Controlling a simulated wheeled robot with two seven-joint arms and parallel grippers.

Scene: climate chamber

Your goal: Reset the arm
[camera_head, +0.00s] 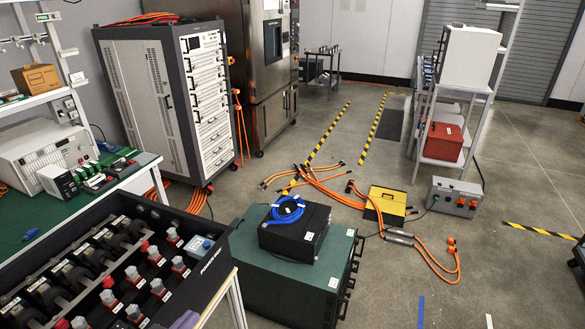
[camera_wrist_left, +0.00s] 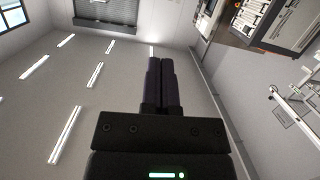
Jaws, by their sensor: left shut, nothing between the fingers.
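My left gripper (camera_wrist_left: 160,64) shows in the left wrist view with its two dark fingers together and nothing between them. That view shows ceiling lights and walls around the fingers, with no object near them. In the head view only a small purplish piece (camera_head: 186,320), which looks like part of my left gripper, shows at the bottom edge in front of the black power box. My right gripper is in neither view.
A black power box (camera_head: 215,262) with red-capped connectors fills the lower left. A green cabinet (camera_head: 275,285) stands beside it, bearing a black case (camera_head: 292,238) with blue cable. Orange cables and a yellow box (camera_head: 386,205) lie on the floor. Floor at the right is mostly clear.

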